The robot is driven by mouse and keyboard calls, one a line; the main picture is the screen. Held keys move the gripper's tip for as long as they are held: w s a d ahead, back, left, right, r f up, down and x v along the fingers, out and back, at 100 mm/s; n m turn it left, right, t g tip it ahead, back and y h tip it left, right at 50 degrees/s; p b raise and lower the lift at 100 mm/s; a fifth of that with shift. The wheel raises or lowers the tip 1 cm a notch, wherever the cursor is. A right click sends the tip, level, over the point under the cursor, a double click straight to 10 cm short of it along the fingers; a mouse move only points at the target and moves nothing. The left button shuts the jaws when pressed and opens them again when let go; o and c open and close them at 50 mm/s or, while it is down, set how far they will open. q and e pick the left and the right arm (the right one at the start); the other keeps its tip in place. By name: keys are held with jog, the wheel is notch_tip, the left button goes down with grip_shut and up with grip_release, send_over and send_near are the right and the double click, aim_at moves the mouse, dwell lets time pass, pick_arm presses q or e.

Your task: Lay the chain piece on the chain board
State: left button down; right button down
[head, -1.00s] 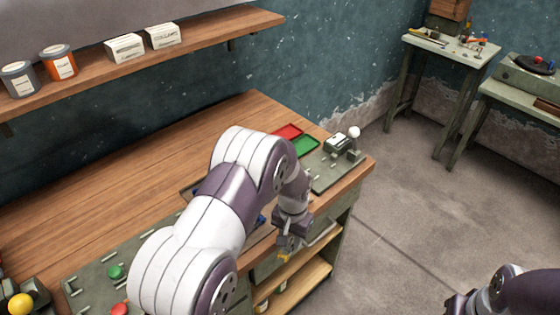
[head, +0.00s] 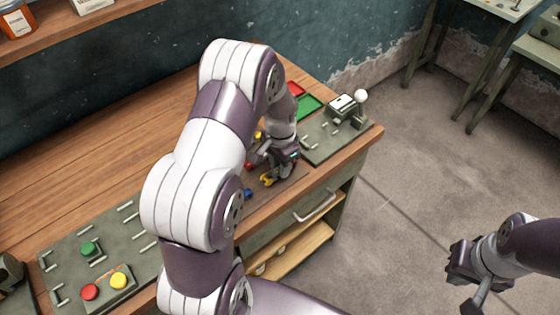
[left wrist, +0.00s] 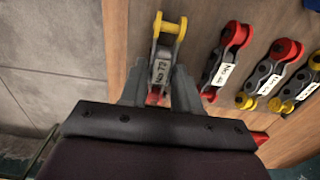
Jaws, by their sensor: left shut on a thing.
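My left gripper (head: 278,168) is shut on a chain piece (left wrist: 161,68), near the front edge of the workbench. The piece has a grey labelled link, a yellow end and a red end; its yellow end also shows in the head view (head: 268,179). The red end is partly hidden between the fingers. My right gripper (head: 470,278) hangs over the floor at the right, away from the bench, its opening unclear. A grey-green board with bracket-like pegs (head: 60,262) lies at the left and another (head: 325,140) at the right; I cannot tell which is the chain board.
Several more chain pieces (left wrist: 228,60) with red or yellow ends lie in a row beside the held one. Red, green and yellow buttons (head: 118,281) sit at the left board. A green tray (head: 308,106) and a white-knobbed lever (head: 361,97) are at the back right. The bench's back left is clear.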

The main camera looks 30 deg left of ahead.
pick_arm(q)
jog(key=shift+a+f, duration=0.15)
jog(key=shift+f, duration=0.25)
jog(key=shift+s+a+r, duration=0.1)
jog(key=shift+s+r, duration=0.05)
jog(key=shift+s, duration=0.1)
jog(key=c, duration=0.8)
grip_release()
jog(key=shift+o, duration=0.3)
jog(key=shift+w, duration=0.1)
pick_arm(e)
jog(key=shift+s+a+f, duration=0.15)
jog(key=shift+a, duration=0.05)
pick_arm(q)
notch_tip(320, 180, up, 13)
jog(key=b, duration=0.2)
jog(key=s+d+f+n, duration=0.1)
jog(key=s+d+n, duration=0.1)
jog(key=s+d, duration=0.2)
jog(key=s+d+f+n+t, duration=0.1)
jog(key=s+d, duration=0.3)
jog(key=s, duration=0.6)
jog(key=shift+f+n, duration=0.7)
jog(key=shift+f, duration=0.05)
pick_arm(e)
jog(key=shift+f, duration=0.75)
